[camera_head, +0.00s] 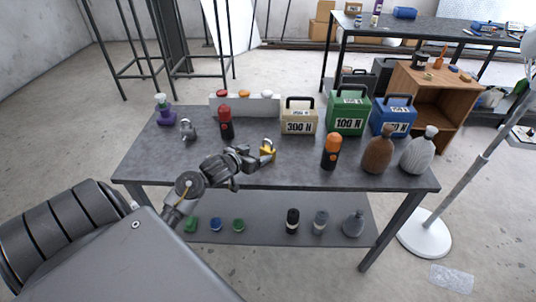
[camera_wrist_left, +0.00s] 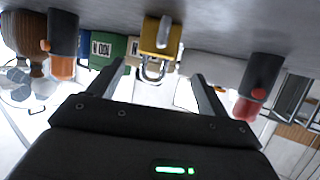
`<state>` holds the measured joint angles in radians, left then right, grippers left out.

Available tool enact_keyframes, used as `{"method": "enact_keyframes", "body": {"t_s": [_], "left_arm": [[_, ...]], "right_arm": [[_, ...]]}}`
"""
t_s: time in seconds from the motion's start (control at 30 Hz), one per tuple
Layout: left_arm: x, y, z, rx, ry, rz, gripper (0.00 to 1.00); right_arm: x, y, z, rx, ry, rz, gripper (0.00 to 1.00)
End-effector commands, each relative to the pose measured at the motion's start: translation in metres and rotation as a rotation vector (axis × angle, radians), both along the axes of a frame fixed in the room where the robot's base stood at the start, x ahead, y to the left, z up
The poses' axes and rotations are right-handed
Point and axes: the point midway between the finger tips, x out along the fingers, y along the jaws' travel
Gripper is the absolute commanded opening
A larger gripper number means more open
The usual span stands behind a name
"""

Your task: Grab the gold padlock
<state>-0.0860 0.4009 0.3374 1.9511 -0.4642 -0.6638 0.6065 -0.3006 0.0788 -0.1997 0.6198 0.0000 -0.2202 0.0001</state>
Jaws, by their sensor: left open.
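The gold padlock (camera_head: 267,151) stands upright on the grey table near its front edge, its silver shackle on top. In the left wrist view, which is upside down, the padlock (camera_wrist_left: 160,36) appears at top centre, just beyond the fingertips. My left gripper (camera_head: 252,157) reaches in from the left, low over the table, just left of the padlock. In the left wrist view its two fingers (camera_wrist_left: 158,72) are spread apart with nothing between them; the padlock lines up with the gap. Whether a fingertip touches it cannot be told. My right gripper is not in view.
A red-topped bottle (camera_head: 225,123) and a grey padlock (camera_head: 188,129) stand to the left. An orange-topped bottle (camera_head: 331,150) stands right of the gold padlock. Behind are a beige 300 N box (camera_head: 299,120) and a green 100 N box (camera_head: 347,112). A lower shelf (camera_head: 265,215) holds small items.

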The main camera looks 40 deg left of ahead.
Motion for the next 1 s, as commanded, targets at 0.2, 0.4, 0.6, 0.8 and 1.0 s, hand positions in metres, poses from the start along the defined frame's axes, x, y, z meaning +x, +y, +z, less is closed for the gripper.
{"method": "enact_keyframes", "body": {"t_s": [0.2, 0.4, 0.6, 0.8, 1.0], "left_arm": [[0.008, 0.000, -0.003, 0.001, 0.001, 0.000, 0.78], [0.028, -0.002, -0.008, -0.003, 0.000, 0.000, 0.78], [0.052, -0.001, -0.019, 0.000, 0.000, 0.000, 0.78], [0.056, -0.001, -0.022, 0.002, 0.000, 0.000, 0.78], [0.056, -0.001, -0.022, 0.002, 0.000, 0.000, 0.66]], "right_arm": [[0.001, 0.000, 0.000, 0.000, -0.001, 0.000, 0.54], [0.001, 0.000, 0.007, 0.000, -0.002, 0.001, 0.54], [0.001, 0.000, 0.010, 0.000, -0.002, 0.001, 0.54], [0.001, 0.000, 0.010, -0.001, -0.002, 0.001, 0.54], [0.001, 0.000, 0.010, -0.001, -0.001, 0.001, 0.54]]}}
